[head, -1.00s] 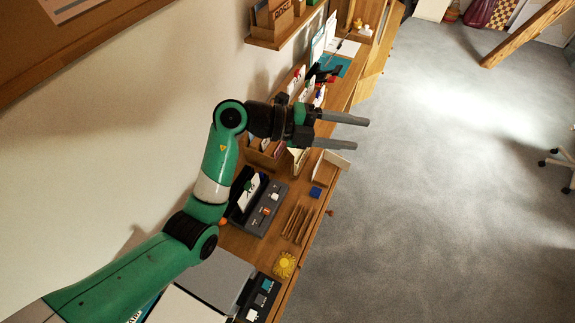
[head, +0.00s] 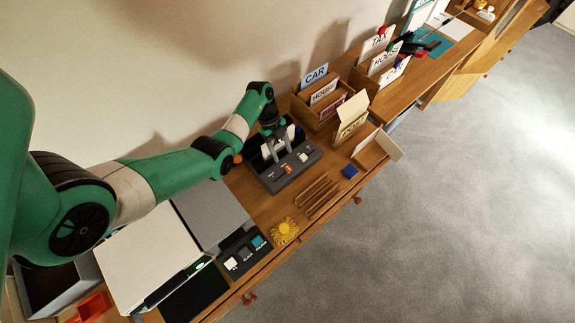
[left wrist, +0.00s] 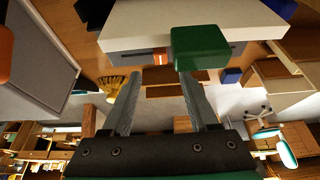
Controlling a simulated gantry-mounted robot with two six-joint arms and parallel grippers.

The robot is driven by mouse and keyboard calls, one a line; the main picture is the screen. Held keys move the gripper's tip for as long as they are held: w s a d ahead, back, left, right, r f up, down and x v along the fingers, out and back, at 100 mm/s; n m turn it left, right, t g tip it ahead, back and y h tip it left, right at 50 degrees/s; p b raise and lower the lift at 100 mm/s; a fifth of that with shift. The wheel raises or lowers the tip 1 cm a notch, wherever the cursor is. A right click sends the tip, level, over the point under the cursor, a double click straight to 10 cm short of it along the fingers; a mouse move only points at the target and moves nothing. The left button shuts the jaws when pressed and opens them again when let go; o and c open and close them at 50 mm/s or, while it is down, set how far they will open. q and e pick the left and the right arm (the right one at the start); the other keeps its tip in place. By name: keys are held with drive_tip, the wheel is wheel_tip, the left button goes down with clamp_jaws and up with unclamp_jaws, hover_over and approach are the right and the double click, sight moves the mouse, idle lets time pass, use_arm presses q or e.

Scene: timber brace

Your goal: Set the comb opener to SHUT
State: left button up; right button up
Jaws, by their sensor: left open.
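The dark grey desk device (head: 284,170), which appears to be the comb opener, stands on the wooden desk with an orange tab (head: 287,169) and a small white piece on its front. My left gripper (head: 277,150) is over its wall side, fingers pointing down, open and empty. In the left wrist view a green block-shaped knob (left wrist: 200,47) shows just beyond the open fingers (left wrist: 163,95), in front of a pale slab (left wrist: 140,22). I cannot read the setting. My right gripper is out of view.
Thin wooden strips (head: 318,195), a blue block (head: 350,172) and a yellow flower-like item (head: 284,231) lie in front. A grey-and-white machine (head: 148,252) stands at the left.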

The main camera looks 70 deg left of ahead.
sight(288, 168)
use_arm(q)
drive_tip(key=b+x, duration=0.2)
drive_tip(key=x, duration=0.5)
drive_tip(key=shift+f, duration=0.1)
clamp_jaws()
idle(1.1)
